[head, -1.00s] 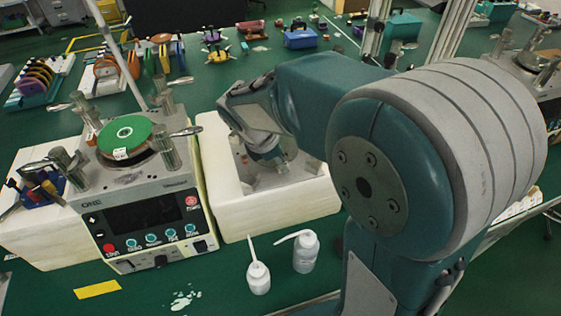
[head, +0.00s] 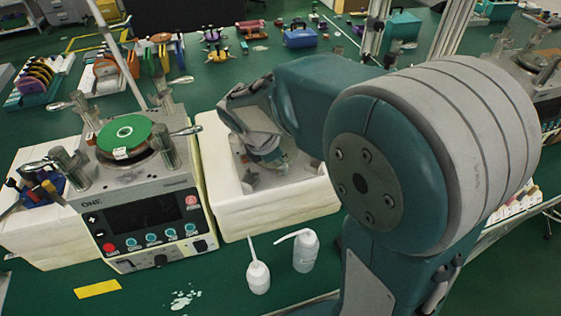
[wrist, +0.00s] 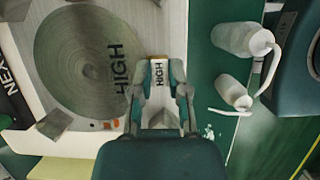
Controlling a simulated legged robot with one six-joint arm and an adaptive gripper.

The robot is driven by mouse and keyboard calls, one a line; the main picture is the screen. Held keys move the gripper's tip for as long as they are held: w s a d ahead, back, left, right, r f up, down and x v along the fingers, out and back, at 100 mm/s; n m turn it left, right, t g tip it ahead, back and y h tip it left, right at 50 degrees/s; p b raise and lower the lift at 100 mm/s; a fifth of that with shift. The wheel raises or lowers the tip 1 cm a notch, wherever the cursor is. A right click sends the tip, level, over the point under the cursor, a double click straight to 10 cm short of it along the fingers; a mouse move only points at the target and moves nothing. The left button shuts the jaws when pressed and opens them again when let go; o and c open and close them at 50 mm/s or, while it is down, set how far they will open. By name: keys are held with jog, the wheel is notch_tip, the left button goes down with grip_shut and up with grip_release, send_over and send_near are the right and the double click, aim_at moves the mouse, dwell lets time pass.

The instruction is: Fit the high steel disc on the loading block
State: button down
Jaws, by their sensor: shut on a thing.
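The large round grey steel disc (wrist: 88,62) shows in the wrist view with ring marks. Dark letters HIGH stand by its right edge. My gripper (wrist: 162,92) is shut on a small white tab (wrist: 160,72) marked HIGH, just right of the disc. I cannot tell whether the disc rests fully on the surface beneath it. In the head view my gripper (head: 272,162) is low over a grey block (head: 297,168) inside a white surround (head: 275,207). I take this to be the loading block. My arm hides most of it.
A lapping machine (head: 150,215) with a green disc (head: 125,131) and raised clamps stands left of the white surround. Two white wash bottles (head: 258,277) (head: 305,251) stand in front. Several coloured discs stand in racks (head: 105,77) behind.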

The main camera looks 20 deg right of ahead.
jog(key=shift+f, duration=0.65)
jog(key=c, duration=0.5)
grip_release()
jog(key=shift+c, duration=0.2)
jog(key=v, duration=1.2)
jog(key=s+d+m+t+y, duration=0.2)
jog(key=s+m, duration=0.5)
jog(key=m, duration=0.2)
jog(key=s+d+m+t+y, duration=0.2)
jog(key=s+d+m+t, duration=0.1)
jog(key=s+m, duration=0.5)
jog(key=shift+s+m+y, duration=0.2)
jog(key=shift+m+y, duration=0.1)
jog(key=shift+m, duration=0.2)
